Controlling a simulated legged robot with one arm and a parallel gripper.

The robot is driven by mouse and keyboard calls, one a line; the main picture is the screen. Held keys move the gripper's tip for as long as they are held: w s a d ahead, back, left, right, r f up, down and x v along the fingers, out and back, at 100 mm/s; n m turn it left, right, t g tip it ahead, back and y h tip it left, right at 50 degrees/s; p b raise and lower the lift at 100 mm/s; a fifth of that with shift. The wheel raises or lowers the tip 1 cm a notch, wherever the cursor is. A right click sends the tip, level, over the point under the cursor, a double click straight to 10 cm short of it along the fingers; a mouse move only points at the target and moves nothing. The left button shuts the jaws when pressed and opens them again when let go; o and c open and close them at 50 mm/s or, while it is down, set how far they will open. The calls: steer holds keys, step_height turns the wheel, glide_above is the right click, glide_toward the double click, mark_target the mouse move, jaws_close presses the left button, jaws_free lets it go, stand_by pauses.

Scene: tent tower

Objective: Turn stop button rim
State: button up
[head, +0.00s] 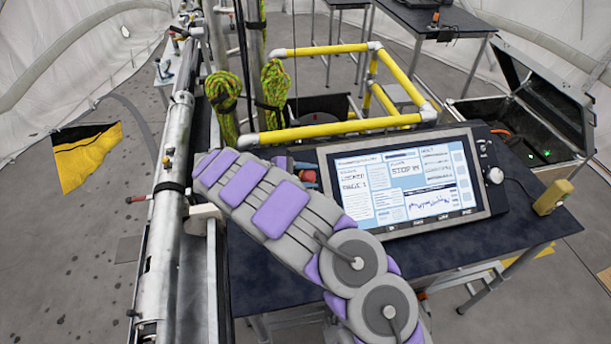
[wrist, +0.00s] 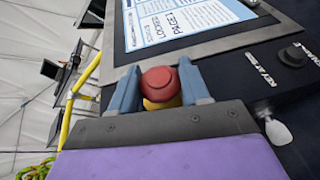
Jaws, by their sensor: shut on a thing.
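The stop button (wrist: 160,84) shows in the wrist view as a round red cap with a yellow part below it. My gripper (wrist: 160,88) has one blue-grey finger on each side of the button and is shut on it. The lower part of the button and its base are hidden behind my gripper's body. In the head view my arm covers most of that spot, and the gripper (head: 292,167) shows only in part beside the screen's left edge.
A screen panel (head: 405,182) stands on the dark table (head: 290,290). A yellow pipe frame (head: 340,128) lies behind it. A metal pole (head: 170,190) runs along the left. An open black case (head: 535,110) and a yellow block (head: 552,197) are at the right.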

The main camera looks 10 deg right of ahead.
steer(key=o, duration=1)
steer(key=shift+w+d, duration=0.1)
steer(key=shift+d, duration=0.15)
steer(key=shift+o, duration=0.2)
steer(key=shift+a, duration=0.55)
steer(key=w+p+v, duration=0.1)
steer(key=v, duration=1.5)
steer(key=shift+s+r+p, duration=0.2)
steer(key=shift+s+p, duration=0.15)
steer(key=shift+s, duration=0.15)
steer(key=shift+a, duration=0.15)
